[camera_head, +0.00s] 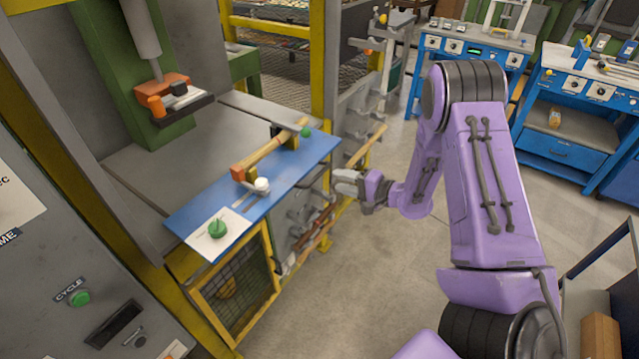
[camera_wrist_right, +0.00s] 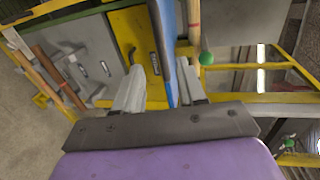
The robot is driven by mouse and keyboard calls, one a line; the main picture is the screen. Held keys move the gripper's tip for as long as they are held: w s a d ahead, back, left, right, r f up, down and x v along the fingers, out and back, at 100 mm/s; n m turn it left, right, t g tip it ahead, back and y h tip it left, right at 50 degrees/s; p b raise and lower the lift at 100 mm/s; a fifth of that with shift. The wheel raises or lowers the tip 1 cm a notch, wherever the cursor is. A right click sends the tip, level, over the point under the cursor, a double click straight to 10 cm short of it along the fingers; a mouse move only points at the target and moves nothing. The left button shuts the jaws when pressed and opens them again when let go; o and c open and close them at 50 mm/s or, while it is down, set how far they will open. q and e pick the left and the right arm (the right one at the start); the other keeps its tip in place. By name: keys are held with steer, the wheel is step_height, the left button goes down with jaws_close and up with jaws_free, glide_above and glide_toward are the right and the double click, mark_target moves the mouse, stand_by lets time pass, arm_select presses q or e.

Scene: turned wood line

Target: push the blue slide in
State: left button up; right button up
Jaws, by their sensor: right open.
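The blue slide (camera_head: 292,183) is a flat blue board sticking out from the grey machine bed. On it lie a long turned wood piece (camera_head: 272,153) on supports, a white knob (camera_head: 261,185) and a green knob (camera_head: 217,229) on a white plate. My right gripper (camera_head: 340,184) is open just off the slide's outer long edge. In the right wrist view the slide (camera_wrist_right: 167,55) shows edge-on, its line falling between the two spread fingers (camera_wrist_right: 162,88). I cannot tell whether they touch it. My left gripper is out of view.
A green press column with an orange and grey head (camera_head: 172,97) stands behind the slide. A yellow frame post (camera_head: 323,65) rises at the far end. Racks with wooden bars (camera_head: 367,145) hang below and beyond.

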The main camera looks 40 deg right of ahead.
mark_target(321, 175)
steer(key=p+x, duration=0.2)
steer(key=x, duration=0.8)
steer(key=shift+a+r, duration=0.1)
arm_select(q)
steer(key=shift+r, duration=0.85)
arm_select(e)
steer(key=shift+c, duration=0.3)
jaws_close()
steer(key=shift+w, duration=0.1)
